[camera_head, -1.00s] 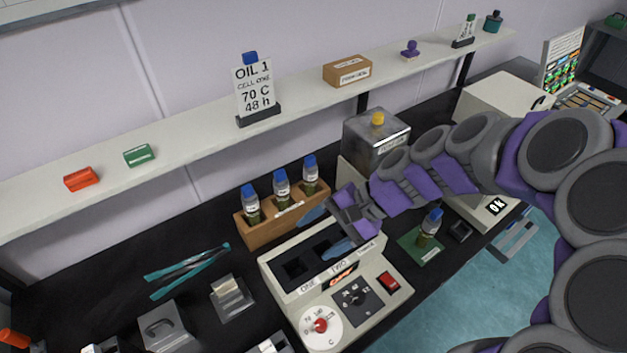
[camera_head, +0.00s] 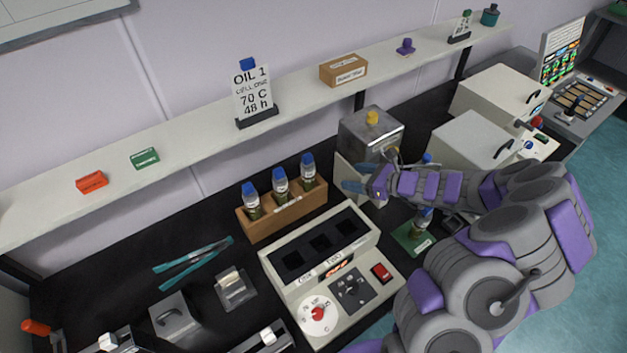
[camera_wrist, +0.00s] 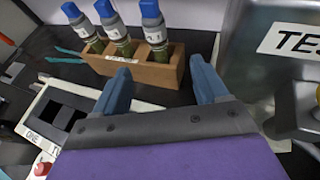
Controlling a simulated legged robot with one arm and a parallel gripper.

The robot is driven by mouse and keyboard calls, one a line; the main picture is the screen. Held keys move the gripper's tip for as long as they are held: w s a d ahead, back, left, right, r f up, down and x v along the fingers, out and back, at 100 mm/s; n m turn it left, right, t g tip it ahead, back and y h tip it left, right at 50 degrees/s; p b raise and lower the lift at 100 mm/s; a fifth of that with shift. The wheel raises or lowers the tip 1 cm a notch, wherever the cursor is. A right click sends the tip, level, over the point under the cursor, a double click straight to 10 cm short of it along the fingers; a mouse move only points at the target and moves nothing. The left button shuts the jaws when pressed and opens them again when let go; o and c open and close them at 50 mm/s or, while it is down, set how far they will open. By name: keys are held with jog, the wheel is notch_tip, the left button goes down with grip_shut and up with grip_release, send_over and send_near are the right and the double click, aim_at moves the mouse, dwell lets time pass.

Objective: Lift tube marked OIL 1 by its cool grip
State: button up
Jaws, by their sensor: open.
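Three blue-capped tubes stand upright in a wooden rack (camera_head: 290,218): left (camera_head: 251,201), middle (camera_head: 280,186) and right (camera_head: 307,172). Their labels are too small to read, so I cannot tell which is OIL 1. They also show in the wrist view: left (camera_wrist: 84,28), middle (camera_wrist: 113,28) and right (camera_wrist: 153,27).
A block heater (camera_head: 320,240) with dark wells and a red switch stands before the rack. A metal box with a yellow knob (camera_head: 372,133) is close behind my gripper. Turquoise tongs (camera_head: 193,262) lie left. A sign reading OIL 1, 70 C, 48 h (camera_head: 252,92) stands on the shelf.

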send_near(313, 170)
jog(key=a, duration=0.1)
jog(key=shift+w+a+f+b, duration=0.9)
jog(key=shift+w+a+f, duration=0.1)
jog(key=shift+w+f, duration=0.15)
jog(key=b+x, duration=0.1)
jog(key=x, duration=0.3)
jog(key=b+x, duration=0.1)
jog(key=x, duration=0.2)
jog(key=shift+a+r, duration=0.1)
jog(key=shift+a, duration=0.45)
jog(key=shift+w, duration=0.3)
jog(key=shift+w+d, duration=0.1)
jog(key=shift+d, duration=0.2)
jog(key=shift+a, duration=0.65)
jog(key=c, duration=0.6)
jog(key=shift+d, duration=0.5)
jog(key=c, duration=0.6)
grip_shut()
jog(key=shift+a, duration=0.15)
